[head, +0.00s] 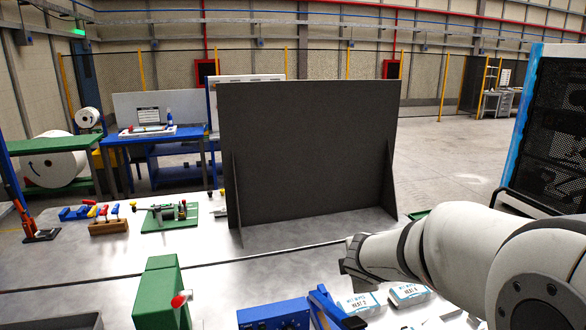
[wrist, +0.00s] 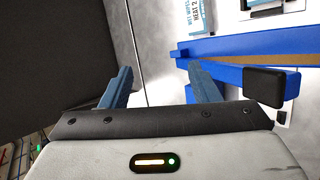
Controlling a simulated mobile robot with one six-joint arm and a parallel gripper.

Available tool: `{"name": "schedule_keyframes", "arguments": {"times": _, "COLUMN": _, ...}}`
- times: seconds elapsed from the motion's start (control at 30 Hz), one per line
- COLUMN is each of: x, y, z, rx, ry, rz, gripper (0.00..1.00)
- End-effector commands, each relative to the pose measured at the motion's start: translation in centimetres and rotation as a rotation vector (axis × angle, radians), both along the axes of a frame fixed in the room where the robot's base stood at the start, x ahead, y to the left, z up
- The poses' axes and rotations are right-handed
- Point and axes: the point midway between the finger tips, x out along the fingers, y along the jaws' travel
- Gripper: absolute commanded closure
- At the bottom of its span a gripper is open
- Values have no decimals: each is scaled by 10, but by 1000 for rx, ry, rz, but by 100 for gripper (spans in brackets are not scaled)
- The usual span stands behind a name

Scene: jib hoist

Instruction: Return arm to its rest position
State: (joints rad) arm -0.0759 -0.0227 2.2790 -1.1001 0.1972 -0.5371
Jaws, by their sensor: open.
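My gripper (wrist: 160,68) shows in the wrist view as two blue fingers spread apart. The space between the fingers is empty. Pale table surface lies beyond them. In the head view my arm enters from the right and reaches left over the table, and its dark end is near the middle of the picture. The fingers cannot be made out there.
A dark upright panel (head: 308,150) stands behind the arm's end. Nearby are a blue bar-shaped fixture (wrist: 225,76) with a black block (wrist: 265,86), labelled boxes (head: 360,304), a blue box (head: 273,316) and a green block (head: 160,292).

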Motion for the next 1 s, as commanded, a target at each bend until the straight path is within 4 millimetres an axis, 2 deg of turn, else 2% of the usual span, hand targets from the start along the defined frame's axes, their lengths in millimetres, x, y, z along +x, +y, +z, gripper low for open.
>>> {"name": "schedule_keyframes", "arguments": {"times": 0.03, "x": -21, "y": -15, "z": 3, "rx": 80, "ry": -10, "rz": -152, "gripper": 45}}
{"name": "schedule_keyframes", "arguments": {"times": 0.1, "x": -52, "y": -31, "z": 4, "rx": 204, "ry": -5, "rz": -366, "gripper": 45}}
{"name": "schedule_keyframes", "arguments": {"times": 0.23, "x": -117, "y": -45, "z": -3, "rx": 447, "ry": 34, "rz": -738, "gripper": 45}}
{"name": "schedule_keyframes", "arguments": {"times": 0.4, "x": -193, "y": -32, "z": -21, "rx": 739, "ry": 137, "rz": -1122, "gripper": 45}}
{"name": "schedule_keyframes", "arguments": {"times": 0.5, "x": -223, "y": -18, "z": -28, "rx": 857, "ry": 202, "rz": -1265, "gripper": 45}}
{"name": "schedule_keyframes", "arguments": {"times": 0.6, "x": -241, "y": -7, "z": -31, "rx": 929, "ry": 249, "rz": -1347, "gripper": 45}}
{"name": "schedule_keyframes", "arguments": {"times": 0.7, "x": -248, "y": -1, "z": -33, "rx": 957, "ry": 272, "rz": -1381, "gripper": 45}}
{"name": "schedule_keyframes", "arguments": {"times": 1.0, "x": -248, "y": -1, "z": -32, "rx": 959, "ry": 275, "rz": -1384, "gripper": 45}}
